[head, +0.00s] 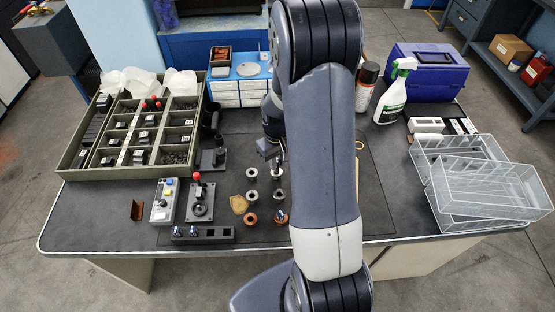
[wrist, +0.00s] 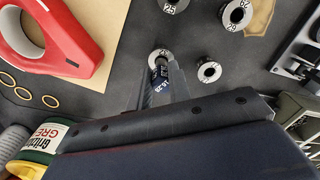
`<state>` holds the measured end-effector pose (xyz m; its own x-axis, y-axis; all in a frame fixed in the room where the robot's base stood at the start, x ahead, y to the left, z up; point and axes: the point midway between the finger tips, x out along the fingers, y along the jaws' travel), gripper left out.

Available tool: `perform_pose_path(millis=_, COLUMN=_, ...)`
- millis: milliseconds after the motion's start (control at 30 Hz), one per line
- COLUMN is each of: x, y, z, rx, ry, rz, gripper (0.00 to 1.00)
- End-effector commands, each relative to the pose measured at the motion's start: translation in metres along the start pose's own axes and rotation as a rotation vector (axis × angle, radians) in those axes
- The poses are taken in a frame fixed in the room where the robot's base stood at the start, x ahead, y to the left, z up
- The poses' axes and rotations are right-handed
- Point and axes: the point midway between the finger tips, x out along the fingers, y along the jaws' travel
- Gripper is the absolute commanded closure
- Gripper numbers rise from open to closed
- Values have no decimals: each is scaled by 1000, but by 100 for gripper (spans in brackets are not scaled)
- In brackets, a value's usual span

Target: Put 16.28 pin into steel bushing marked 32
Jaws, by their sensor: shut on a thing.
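My gripper (wrist: 163,96) is shut on a pin (wrist: 160,76) with a dark blue band, whose white print looks like 16.28. In the head view, my gripper (head: 271,152) is at the back of the bushing group. The pin's far end is at a steel bushing (wrist: 158,54), whose mark is mostly covered. I cannot tell whether the tip is inside its hole or just above it. Other steel bushings stand nearby: one reading about 25 (wrist: 171,6), one about 82 or 29 (wrist: 235,14), and one with an unclear mark (wrist: 208,71). I cannot read a 32 for certain.
Two copper-coloured bushings (head: 251,219) stand at the front, one with something blue in it. A lever fixture (head: 201,206), a button box (head: 164,201) and a dark block rack (head: 203,234) are to the left. A red tool (wrist: 45,40) and rings lie near the pin.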

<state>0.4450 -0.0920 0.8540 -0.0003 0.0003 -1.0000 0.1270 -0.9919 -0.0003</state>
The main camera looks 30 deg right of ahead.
Motion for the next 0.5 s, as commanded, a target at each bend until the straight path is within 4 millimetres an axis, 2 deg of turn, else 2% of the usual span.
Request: perform_pose_path(millis=500, x=14, y=0, z=0, rx=0, ry=0, rz=0, gripper=100)
